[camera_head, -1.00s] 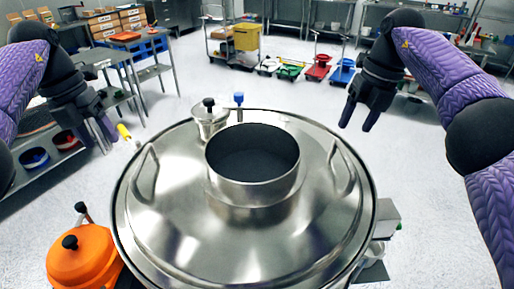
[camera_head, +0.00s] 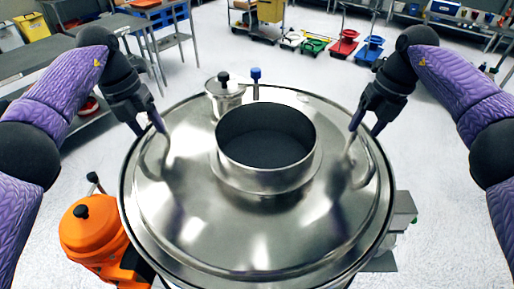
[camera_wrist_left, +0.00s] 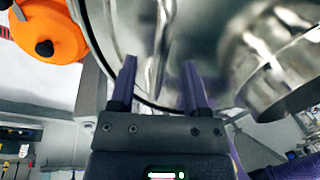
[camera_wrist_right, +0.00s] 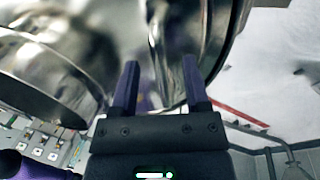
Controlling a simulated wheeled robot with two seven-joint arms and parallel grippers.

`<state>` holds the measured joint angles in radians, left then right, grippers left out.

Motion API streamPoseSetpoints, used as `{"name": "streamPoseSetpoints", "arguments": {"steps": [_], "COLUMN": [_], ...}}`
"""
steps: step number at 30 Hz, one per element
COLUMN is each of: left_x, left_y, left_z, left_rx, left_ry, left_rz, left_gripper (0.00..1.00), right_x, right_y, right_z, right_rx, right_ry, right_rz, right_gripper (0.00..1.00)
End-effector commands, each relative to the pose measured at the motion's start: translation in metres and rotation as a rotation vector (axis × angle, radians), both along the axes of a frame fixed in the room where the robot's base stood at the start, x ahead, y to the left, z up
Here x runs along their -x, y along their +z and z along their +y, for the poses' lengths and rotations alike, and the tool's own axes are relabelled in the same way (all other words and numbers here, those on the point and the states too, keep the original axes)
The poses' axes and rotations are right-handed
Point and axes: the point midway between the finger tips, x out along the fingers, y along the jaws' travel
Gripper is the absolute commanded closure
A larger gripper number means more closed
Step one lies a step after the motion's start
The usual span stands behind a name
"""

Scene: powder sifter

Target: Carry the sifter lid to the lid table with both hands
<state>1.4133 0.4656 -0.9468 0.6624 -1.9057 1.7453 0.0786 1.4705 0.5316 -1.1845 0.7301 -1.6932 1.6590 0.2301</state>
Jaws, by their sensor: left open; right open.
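The sifter lid (camera_head: 200,225) is a large round shiny metal cover with a raised round collar (camera_head: 267,180) at its middle. It has a bar handle on its left (camera_head: 166,160) and one on its right (camera_head: 347,160). My left gripper (camera_head: 154,128) is open at the left handle; in the left wrist view the handle (camera_wrist_left: 160,45) lies ahead of and between the fingers (camera_wrist_left: 160,78). My right gripper (camera_head: 366,132) is open at the right handle; the handle (camera_wrist_right: 160,55) lies between its fingers (camera_wrist_right: 160,82) in the right wrist view. The lid table cannot be told for certain.
An orange machine part with a black knob (camera_head: 92,228) stands left of the sifter. Grey tables (camera_head: 120,24) stand at the back left. Pale floor (camera_head: 310,75) is clear behind the sifter.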

Motion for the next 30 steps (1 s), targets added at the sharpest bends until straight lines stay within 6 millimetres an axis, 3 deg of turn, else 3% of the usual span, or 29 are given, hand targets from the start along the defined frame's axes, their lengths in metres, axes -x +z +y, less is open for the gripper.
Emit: {"name": "streamPoseSetpoints", "arguments": {"steps": [6,16,25,30], "left_x": [0.000,0.000,0.000,0.000], "left_y": [-0.023,-0.026,-0.026,-0.026], "left_z": [-0.005,-0.005,-0.005,-0.005], "left_rx": [0.000,0.000,0.000,0.000], "left_ry": [0.000,0.000,0.000,0.000], "left_rz": [0.000,0.000,0.000,0.000], "left_gripper": [0.39,0.39,1.00,1.00], "right_x": [0.000,0.000,0.000,0.000], "right_y": [-0.023,-0.026,-0.026,-0.026], "right_z": [0.005,0.006,0.006,0.005], "right_rx": [0.000,-0.001,-0.001,-0.001], "right_ry": [0.001,0.001,0.001,0.001], "right_rz": [0.001,0.000,0.000,0.000], "right_gripper": [0.41,0.41,1.00,1.00]}}
